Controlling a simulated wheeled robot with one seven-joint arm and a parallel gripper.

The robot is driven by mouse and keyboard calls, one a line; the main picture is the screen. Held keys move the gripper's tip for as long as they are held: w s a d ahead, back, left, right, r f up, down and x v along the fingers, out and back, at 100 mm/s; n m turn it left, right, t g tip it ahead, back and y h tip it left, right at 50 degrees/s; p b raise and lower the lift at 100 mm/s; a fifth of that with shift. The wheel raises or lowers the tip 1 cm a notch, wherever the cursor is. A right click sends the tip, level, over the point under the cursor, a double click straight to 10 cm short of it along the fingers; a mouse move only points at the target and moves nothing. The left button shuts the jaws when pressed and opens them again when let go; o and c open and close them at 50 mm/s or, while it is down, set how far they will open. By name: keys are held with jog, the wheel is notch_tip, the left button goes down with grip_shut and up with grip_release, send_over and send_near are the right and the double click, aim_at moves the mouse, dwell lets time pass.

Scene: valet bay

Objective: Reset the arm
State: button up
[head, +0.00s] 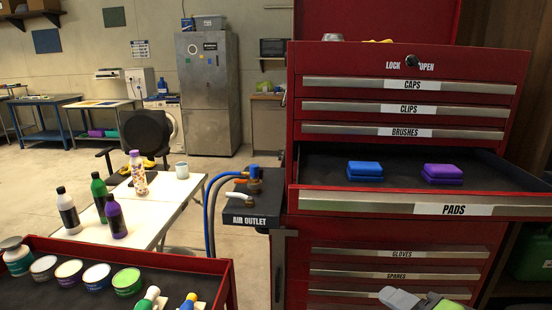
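Part of what looks like my gripper (416,300) shows at the bottom edge, in front of the lower drawers of the red tool chest (296,100). A light grey piece (398,297) and a darker piece are visible there. A bit of something green (448,304) shows just right of them. Most of the gripper is cut off by the frame, so I cannot tell whether it is open or holds the green thing. The PADS drawer (450,209) is pulled open above it, with a blue pad stack (364,170) and a purple pad stack (443,173) inside.
An air outlet box (252,215) with blue hoses juts out left of the chest. A red-rimmed cart (130,252) with jars stands at the lower left. A white table (165,205) with bottles is behind it. Floor (245,285) shows between cart and chest.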

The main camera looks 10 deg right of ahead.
jog(key=s+a+f+n+g, duration=0.6)
jog(key=a+f+n+g, duration=0.15)
jog(key=a+n, duration=0.3)
notch_tip(320, 180, up, 14)
jog(key=n+h+p, duration=0.1)
jog(key=p, duration=1.3)
jog(key=shift+s+d+f, duration=0.15)
jog(key=shift+s+d, duration=0.2)
jog(key=shift+d, duration=0.05)
